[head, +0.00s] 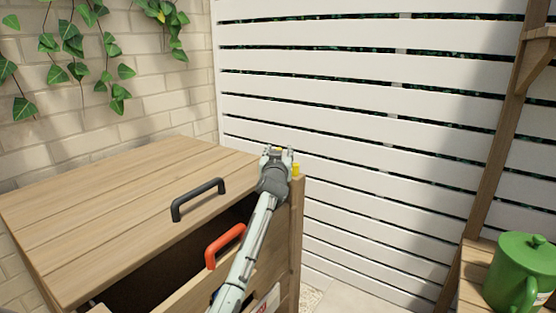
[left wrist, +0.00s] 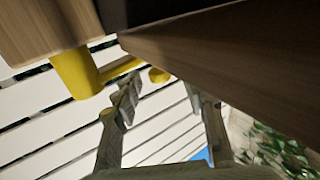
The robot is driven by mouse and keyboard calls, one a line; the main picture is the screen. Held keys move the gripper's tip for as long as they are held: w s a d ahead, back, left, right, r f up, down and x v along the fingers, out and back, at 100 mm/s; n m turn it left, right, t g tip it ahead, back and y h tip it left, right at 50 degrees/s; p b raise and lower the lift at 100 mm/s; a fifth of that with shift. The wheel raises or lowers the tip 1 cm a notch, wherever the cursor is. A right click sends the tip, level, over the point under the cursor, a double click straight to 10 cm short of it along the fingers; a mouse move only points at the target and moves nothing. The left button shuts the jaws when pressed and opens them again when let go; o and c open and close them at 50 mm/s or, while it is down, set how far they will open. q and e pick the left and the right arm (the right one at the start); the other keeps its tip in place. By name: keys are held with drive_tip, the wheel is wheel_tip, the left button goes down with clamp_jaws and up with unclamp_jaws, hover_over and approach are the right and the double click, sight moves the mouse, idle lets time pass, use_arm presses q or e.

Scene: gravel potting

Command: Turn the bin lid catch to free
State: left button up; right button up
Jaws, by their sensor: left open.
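The yellow catch (head: 296,169) is at the right side of the wooden bin, on top of a post beside the lid (head: 120,205). In the left wrist view the catch (left wrist: 75,72) shows as a thick yellow piece with a thin bar, and a round yellow end (left wrist: 158,75) lies near the fingertips. My left gripper (head: 277,152) is open above the lid's right edge, beside the post. Its two fingers also show in the left wrist view (left wrist: 160,97), spread apart with nothing clearly held. Whether a finger touches the catch I cannot tell. My right gripper is not in view.
A black handle (head: 198,199) is on the lid. A red handle (head: 224,245) is on the bin's front, below a dark opening. A white slatted fence (head: 360,110) stands behind. A green can (head: 520,272) stands on a wooden surface at the right.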

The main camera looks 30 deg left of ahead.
use_arm(q)
drive_tip(key=v, duration=1)
drive_tip(key=shift+s+d, duration=0.15)
drive_tip(key=shift+d, duration=0.05)
drive_tip(key=shift+r, duration=0.1)
drive_tip(key=shift+c, duration=0.4)
